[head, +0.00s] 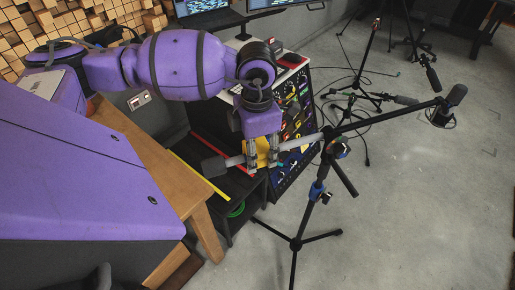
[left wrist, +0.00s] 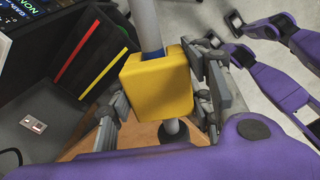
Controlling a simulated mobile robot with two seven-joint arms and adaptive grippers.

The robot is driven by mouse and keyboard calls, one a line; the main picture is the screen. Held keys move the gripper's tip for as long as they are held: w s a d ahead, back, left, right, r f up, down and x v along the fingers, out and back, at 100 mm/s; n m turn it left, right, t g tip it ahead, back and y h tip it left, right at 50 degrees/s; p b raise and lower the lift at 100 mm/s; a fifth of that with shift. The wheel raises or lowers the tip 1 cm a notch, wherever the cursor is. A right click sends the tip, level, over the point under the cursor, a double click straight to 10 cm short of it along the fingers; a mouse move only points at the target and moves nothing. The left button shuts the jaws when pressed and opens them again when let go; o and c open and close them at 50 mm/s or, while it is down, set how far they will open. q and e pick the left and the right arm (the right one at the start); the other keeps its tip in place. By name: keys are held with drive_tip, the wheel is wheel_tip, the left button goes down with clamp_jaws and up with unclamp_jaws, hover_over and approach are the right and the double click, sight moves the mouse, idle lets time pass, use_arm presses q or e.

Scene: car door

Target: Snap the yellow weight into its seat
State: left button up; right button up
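The yellow weight (head: 262,147) is a rounded block around the grey boom bar (head: 300,142) of a microphone stand, near the bar's left end. In the left wrist view the weight (left wrist: 157,86) fills the space between the fingers of my left gripper (left wrist: 157,92), which appear to press on both its sides. A blue band (left wrist: 153,54) shows on the bar directly against the weight's far face; how much of it is covered is hidden. In the head view my left gripper (head: 261,162) points down over the bar.
The tripod stand (head: 318,190) has a blue collar and spread legs. A microphone (head: 455,96) hangs at the boom's right end. A dark end piece (head: 214,167) caps its left end. A wooden table (head: 150,150) stands left. More stands and cables lie behind; the right floor is clear.

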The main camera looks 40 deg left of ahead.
sight(257, 145)
use_arm(q)
drive_tip(key=o, duration=0.5)
drive_tip(key=shift+c, duration=0.2)
wheel_tip(257, 145, up, 12)
drive_tip(key=shift+r, duration=0.1)
idle(0.6)
